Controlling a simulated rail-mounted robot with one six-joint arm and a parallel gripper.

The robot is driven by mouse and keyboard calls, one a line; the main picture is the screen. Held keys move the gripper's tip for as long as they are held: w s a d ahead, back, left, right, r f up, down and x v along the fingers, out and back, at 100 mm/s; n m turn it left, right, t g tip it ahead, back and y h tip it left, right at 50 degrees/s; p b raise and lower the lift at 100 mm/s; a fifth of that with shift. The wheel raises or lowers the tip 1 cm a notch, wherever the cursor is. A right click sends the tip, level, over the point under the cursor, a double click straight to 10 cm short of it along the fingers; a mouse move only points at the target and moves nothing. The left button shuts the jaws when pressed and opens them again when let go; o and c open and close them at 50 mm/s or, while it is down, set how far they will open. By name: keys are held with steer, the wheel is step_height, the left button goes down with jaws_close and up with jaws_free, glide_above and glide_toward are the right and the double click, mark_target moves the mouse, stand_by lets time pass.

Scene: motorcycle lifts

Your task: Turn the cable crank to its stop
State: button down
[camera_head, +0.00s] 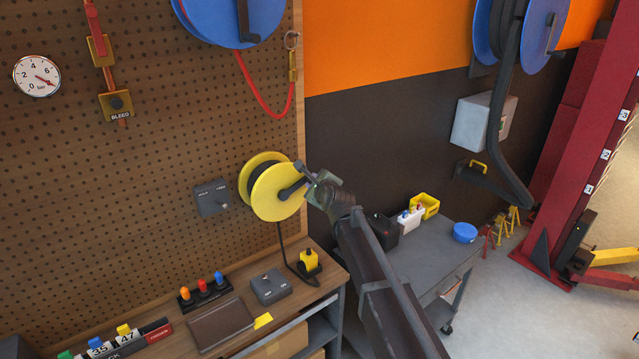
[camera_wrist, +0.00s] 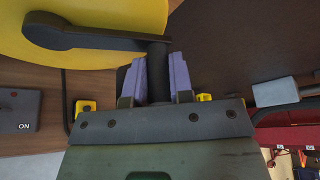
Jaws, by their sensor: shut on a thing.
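The yellow cable reel (camera_head: 272,193) is mounted on the pegboard above the workbench. Its dark crank arm (camera_head: 290,190) points right and slightly up from the hub. In the wrist view the crank arm (camera_wrist: 90,38) runs from a round hub at the left to a dark upright handle (camera_wrist: 157,68). My gripper (camera_head: 312,188) is at the crank's outer end, and in the wrist view my gripper (camera_wrist: 160,80) has its two purple fingers on either side of the handle, shut on it. The black cable (camera_head: 280,240) hangs from the reel to a yellow plug (camera_head: 309,261) on the bench.
A grey switch box (camera_head: 211,197) is on the pegboard left of the reel. A grey control box (camera_head: 270,287) and a rack of coloured-handled tools (camera_head: 203,289) are on the bench. A grey cart (camera_head: 440,250) holding bottles and a blue bowl (camera_head: 465,232) stands behind my arm.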

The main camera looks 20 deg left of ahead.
steer(key=shift+s, duration=0.1)
steer(key=c, duration=1)
jaws_free()
steer(key=shift+a, duration=0.1)
steer(key=p+v, duration=0.2)
steer(key=v, duration=0.9)
steer(key=shift+p, duration=0.4)
